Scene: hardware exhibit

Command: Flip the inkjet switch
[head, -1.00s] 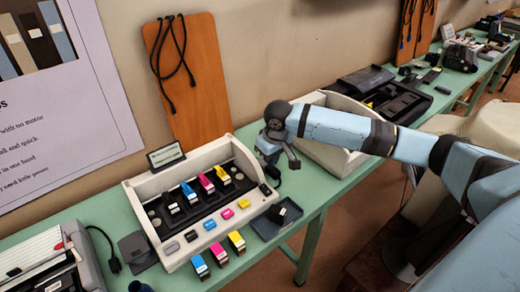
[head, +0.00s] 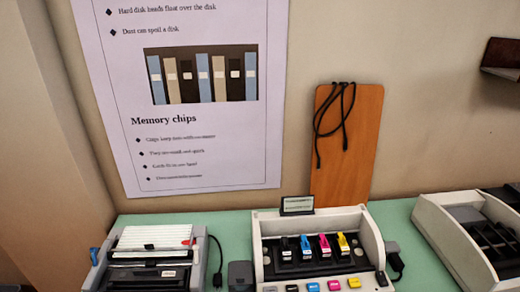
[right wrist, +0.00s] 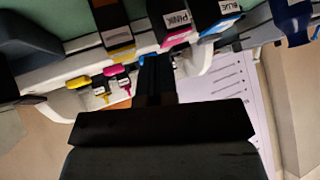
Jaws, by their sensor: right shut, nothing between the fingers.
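The inkjet exhibit (head: 262,246) is an open white housing with a row of black, blue, pink and yellow cartridges, at the lower middle of the head view. A small dark piece (head: 381,278), perhaps its switch, sits at its front right corner; its position up or down cannot be told. In the right wrist view, the exhibit (right wrist: 60,105) shows upside down behind my right gripper (right wrist: 155,68). That gripper is shut and empty, near the front of the exhibit; whether it touches anything is unclear. Neither gripper shows in the head view.
A dark tray (right wrist: 30,40) is at the left of that view. A printer-like machine (head: 150,262) stands left of the exhibit, and another white housing (head: 440,232) to its right.

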